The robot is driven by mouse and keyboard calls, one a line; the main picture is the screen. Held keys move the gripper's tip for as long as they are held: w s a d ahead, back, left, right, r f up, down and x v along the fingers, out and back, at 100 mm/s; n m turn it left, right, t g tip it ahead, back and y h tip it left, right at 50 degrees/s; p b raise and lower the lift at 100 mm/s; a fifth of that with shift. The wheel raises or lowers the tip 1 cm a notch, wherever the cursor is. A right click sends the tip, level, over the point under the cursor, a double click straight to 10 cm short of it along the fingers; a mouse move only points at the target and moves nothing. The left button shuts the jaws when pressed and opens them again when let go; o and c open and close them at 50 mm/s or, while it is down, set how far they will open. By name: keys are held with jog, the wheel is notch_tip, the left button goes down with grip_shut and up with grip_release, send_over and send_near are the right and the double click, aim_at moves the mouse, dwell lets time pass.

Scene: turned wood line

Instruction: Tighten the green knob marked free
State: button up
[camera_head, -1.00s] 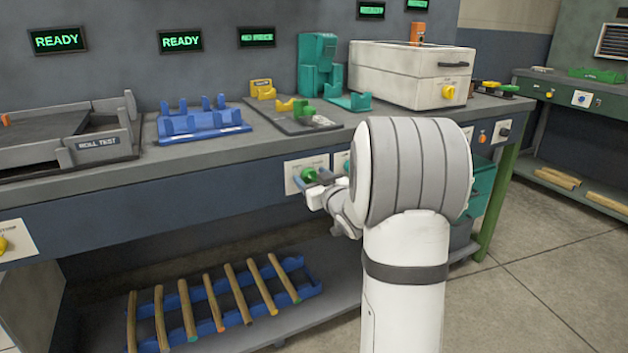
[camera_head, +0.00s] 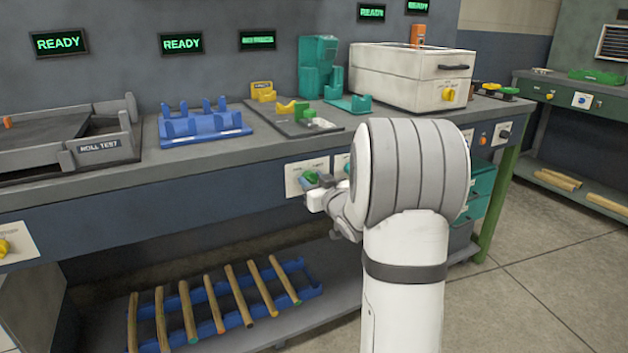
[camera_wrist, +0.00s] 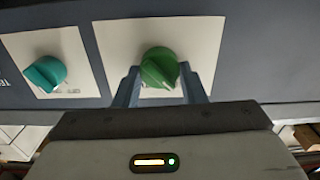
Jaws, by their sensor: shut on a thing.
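The green knob (camera_wrist: 160,68) sits on a white plate on the bench's front panel. In the wrist view my gripper (camera_wrist: 160,85) has one finger on each side of it and is shut on it. In the head view the green knob (camera_head: 309,178) shows just above my gripper (camera_head: 318,190), partly hidden by it. The lettering on its plate is too small or covered to read. A teal knob (camera_wrist: 45,74) on its own plate stands to the left in the wrist view, clear of my fingers.
The bench top above holds a blue rack (camera_head: 205,127), a white box with a yellow knob (camera_head: 410,75) and a tray marked roll test (camera_head: 105,150). A lower shelf (camera_head: 345,290) carries several wooden rods on blue rails. Floor is open at the right.

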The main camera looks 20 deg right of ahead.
jog(key=m+p, duration=0.3)
jog(key=shift+r+m, duration=0.15)
jog(key=shift+m, duration=0.25)
jog(key=m+p, duration=0.3)
jog(key=m, duration=0.1)
jog(key=shift+d+m, duration=0.15)
jog(key=shift+m, duration=0.15)
jog(key=m+p, duration=0.1)
jog(key=m, duration=0.1)
jog(key=m+p, duration=0.1)
jog(key=m, duration=0.1)
jog(key=shift+f+m+p, duration=0.2)
jog(key=shift+m+p, duration=0.1)
jog(key=shift+p, duration=0.1)
jog(key=shift+f+m+p, duration=0.15)
jog(key=shift+m+p, duration=0.95)
jog(key=shift+m, duration=1)
jog(key=o, duration=1)
jog(key=shift+s+d, duration=0.1)
